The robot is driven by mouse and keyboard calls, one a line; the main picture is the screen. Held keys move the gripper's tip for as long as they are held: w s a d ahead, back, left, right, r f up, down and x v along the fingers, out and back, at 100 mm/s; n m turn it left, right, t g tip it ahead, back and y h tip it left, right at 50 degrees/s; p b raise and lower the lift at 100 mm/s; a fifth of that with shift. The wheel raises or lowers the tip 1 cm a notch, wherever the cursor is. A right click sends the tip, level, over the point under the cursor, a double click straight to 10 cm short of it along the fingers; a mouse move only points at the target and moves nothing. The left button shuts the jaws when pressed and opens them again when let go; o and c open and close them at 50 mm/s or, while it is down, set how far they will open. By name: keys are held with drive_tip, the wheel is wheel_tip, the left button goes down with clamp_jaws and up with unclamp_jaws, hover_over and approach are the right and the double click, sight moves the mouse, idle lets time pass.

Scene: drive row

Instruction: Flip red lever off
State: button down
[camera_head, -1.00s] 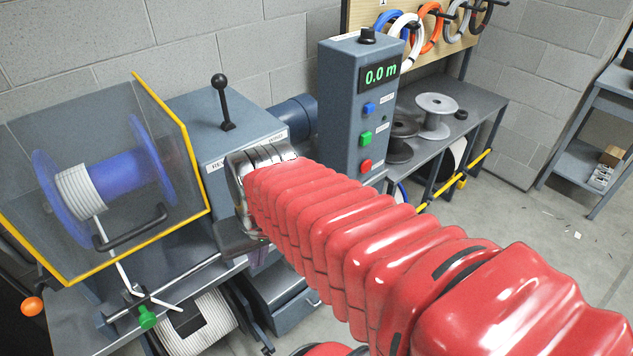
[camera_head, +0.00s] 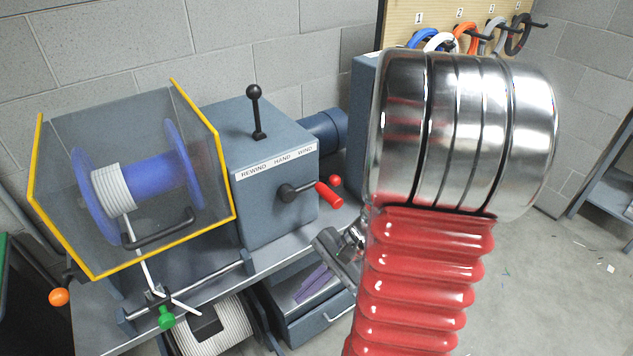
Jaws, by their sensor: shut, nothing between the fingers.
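A red-handled lever (camera_head: 328,193) sticks out on a dark shaft from the front of the grey-blue winder box (camera_head: 280,218), below its "REWIND HAND WIND" label. The handle slants down to the right. A small red ball shows just behind it. A second lever with a black ball (camera_head: 254,110) stands nearly upright on top of the box. My gripper (camera_head: 328,245), partly hidden behind my arm, is shut and empty, below the red handle and apart from it in the picture.
A clear guard with yellow edges (camera_head: 221,165) covers the blue spool (camera_head: 150,180) at left. My arm hides most of the control cabinet (camera_head: 363,85). Coloured cable coils (camera_head: 467,38) hang at the back. Open floor shows at right.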

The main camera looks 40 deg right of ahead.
drive_tip(key=w+d+f+m+t+h, duration=0.1)
drive_tip(key=d+m+t+h, duration=0.4)
drive_tip(key=d+m, duration=0.6)
drive_tip(key=w+d+f+m+t+h, duration=0.2)
drive_tip(key=w+d+m+t+h, duration=0.2)
drive_tip(key=d+m+t, duration=0.4)
drive_tip(key=d+m+h, duration=0.1)
drive_tip(key=d+m, duration=0.2)
drive_tip(key=d, duration=0.4)
drive_tip(key=shift+d+m+t+h, duration=0.3)
drive_tip(key=shift+h, duration=0.1)
drive_tip(key=shift+w, duration=0.1)
drive_tip(key=x, duration=0.9)
drive_tip(key=shift+w+f, duration=0.1)
drive_tip(key=shift+w, duration=0.3)
drive_tip(key=shift+w+d+r, duration=0.25)
drive_tip(key=shift+w+r, duration=0.45)
drive_tip(key=shift+w+d+r, duration=0.25)
drive_tip(key=shift+w+r, duration=0.4)
drive_tip(key=shift+w, duration=0.05)
